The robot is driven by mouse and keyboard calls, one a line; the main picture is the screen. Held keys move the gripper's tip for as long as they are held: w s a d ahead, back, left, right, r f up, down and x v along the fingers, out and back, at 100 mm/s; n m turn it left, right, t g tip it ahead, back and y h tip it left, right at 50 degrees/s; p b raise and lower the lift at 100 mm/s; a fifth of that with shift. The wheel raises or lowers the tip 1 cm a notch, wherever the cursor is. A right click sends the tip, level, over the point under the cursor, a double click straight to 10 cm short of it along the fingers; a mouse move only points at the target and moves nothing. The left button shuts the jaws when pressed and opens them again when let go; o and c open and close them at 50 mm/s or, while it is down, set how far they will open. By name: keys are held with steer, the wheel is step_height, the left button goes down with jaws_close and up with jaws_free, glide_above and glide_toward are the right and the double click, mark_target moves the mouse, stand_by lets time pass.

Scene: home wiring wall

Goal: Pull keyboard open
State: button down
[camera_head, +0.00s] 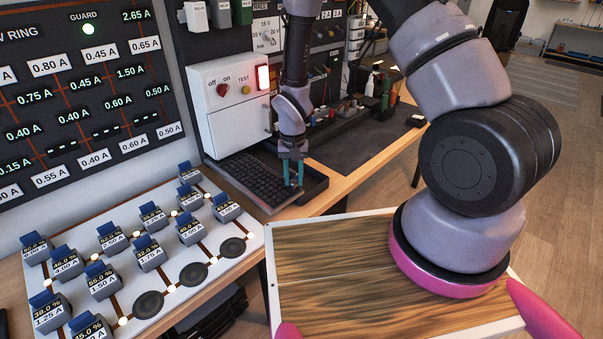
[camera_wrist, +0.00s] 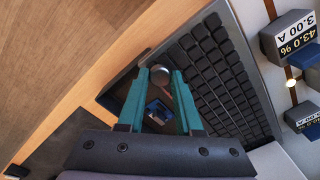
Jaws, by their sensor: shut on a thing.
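The black keyboard (camera_head: 252,180) lies in a dark tray at the base of the white control box, on the wooden bench. It also shows in the wrist view (camera_wrist: 222,80), with its keys to the right of my fingers. My gripper (camera_head: 292,180) points down at the tray's right end, and its teal fingers also show in the wrist view (camera_wrist: 160,85). The fingers are shut on a small round grey knob (camera_wrist: 159,73) beside the keys. Their exact contact with the knob is partly hidden in the head view.
The white box (camera_head: 228,100) with buttons and a lit red lamp stands behind the keyboard. A white board with several blue-topped blocks (camera_head: 152,250) lies at the front left. Tools and bottles (camera_head: 375,88) stand farther back on the bench. The dark mat (camera_head: 365,138) is mostly clear.

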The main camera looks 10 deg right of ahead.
steer(key=c, duration=0.6)
jaws_free()
step_height(320, 180, up, 11)
steer(key=shift+f, duration=0.1)
steer(key=s+d+r+m+t+y, duration=0.15)
steer(key=d+r, duration=0.25)
steer(key=r, duration=0.7)
steer(key=d+r+t, duration=0.2)
steer(key=d+r, duration=0.2)
steer(key=r, duration=0.6)
steer(key=s+d+r+t, duration=0.1)
steer(key=s+d+r, duration=0.1)
steer(key=s+r, duration=0.2)
steer(key=s+d+r+t, duration=0.1)
steer(key=s+d+r, duration=0.2)
steer(key=s+r, duration=0.2)
steer(key=s+d+r+m+t, duration=0.1)
steer(key=s+d+r, duration=0.1)
steer(key=s+r, duration=0.3)
steer(key=shift+s+d+r+t+y, duration=0.15)
steer(key=shift+s+r+t+y, duration=0.1)
steer(key=shift+r+t, duration=0.15)
